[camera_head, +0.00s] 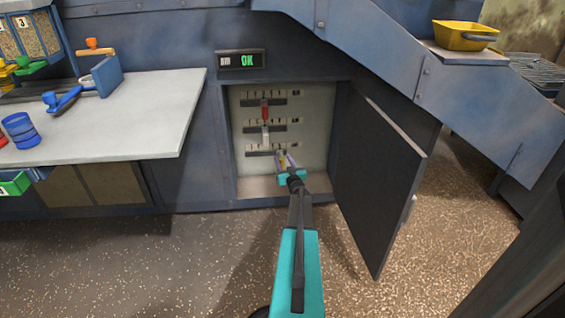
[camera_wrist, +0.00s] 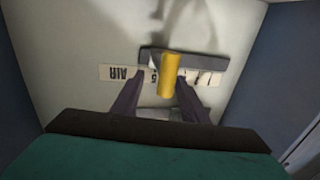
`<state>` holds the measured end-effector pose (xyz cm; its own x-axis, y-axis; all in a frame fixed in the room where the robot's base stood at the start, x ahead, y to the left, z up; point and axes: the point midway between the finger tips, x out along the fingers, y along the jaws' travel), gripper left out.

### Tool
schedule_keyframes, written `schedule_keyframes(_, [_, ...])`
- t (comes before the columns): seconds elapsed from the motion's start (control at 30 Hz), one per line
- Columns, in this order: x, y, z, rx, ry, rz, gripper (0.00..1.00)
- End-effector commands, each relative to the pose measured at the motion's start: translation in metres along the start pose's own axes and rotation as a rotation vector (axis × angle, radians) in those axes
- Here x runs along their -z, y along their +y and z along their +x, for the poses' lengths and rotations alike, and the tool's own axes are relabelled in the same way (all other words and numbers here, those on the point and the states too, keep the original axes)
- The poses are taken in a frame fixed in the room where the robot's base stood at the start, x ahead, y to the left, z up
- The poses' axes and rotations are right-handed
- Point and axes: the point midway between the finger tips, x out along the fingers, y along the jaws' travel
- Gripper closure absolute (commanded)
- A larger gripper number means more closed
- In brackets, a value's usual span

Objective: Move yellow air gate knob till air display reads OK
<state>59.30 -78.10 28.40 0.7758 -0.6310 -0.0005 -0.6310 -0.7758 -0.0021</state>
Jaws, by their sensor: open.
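The yellow air gate knob (camera_wrist: 168,74) sticks out of a dark slider slot beside a strip lettered AIR, which appears upside down in the wrist view. In the head view the knob (camera_head: 281,158) is on the lowest of three slider rows, partly hidden by my gripper (camera_head: 287,161). My gripper (camera_wrist: 157,95) is open in the wrist view, with one finger on either side of the knob's near end. I see no clear contact. A small black display (camera_head: 241,60) above the cabinet shows green OK; its small label is too blurred to read surely.
A red knob (camera_head: 265,114) and a white knob (camera_head: 266,138) sit on the rows above. The cabinet door (camera_head: 378,175) stands open on the right. A pale worktop (camera_head: 150,120) is on the left, and a sloping blue chute (camera_head: 385,60) is at upper right.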

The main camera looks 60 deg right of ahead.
Motion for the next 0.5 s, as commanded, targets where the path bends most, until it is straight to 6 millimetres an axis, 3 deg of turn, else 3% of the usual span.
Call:
schedule_keyframes(0.27, [0.001, -0.002, -0.009, 0.003, -0.001, -0.001, 0.60])
schedule_keyframes(0.5, [0.003, -0.002, -0.034, 0.002, 0.000, -0.001, 0.60])
